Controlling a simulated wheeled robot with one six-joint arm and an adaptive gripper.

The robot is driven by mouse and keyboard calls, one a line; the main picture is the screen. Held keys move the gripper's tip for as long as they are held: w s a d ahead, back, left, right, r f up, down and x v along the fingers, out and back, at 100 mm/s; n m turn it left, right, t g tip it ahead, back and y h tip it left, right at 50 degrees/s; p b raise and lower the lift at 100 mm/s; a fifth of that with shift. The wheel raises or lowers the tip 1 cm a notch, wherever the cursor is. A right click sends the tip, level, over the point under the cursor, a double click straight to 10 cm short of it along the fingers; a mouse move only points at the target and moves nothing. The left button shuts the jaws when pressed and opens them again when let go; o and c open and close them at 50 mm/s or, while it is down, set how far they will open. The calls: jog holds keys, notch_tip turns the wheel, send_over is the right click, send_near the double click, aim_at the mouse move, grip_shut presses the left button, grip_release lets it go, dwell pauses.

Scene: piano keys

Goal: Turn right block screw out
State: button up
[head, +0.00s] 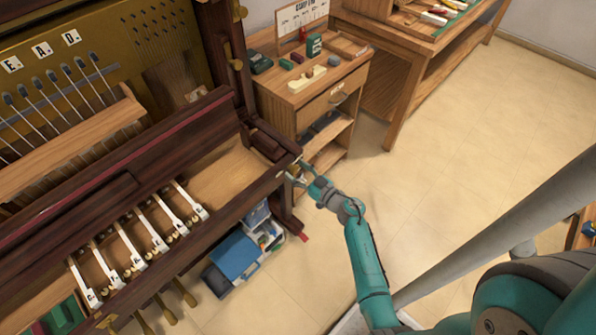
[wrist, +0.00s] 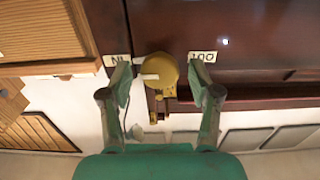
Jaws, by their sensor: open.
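A round brass screw head (wrist: 159,72) shows in the wrist view, on the dark wood at the right end of the piano (head: 262,187). My gripper (wrist: 158,76) is open, with one finger on each side of the screw head. Gaps show between the fingers and the brass, so they appear apart from it. How near the fingertips are in depth I cannot tell. In the head view my gripper (head: 300,173) is at the piano's front right corner; the screw is too small to make out there.
Small pale labels (wrist: 203,57) flank the screw. Several white keys (head: 155,232) lie in the open key bed to the left. A wooden cabinet (head: 300,105) with small items stands behind my gripper. A blue box (head: 235,257) sits on the floor below. Floor to the right (head: 450,150) is clear.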

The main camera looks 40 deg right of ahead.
jog(key=c, duration=1.1)
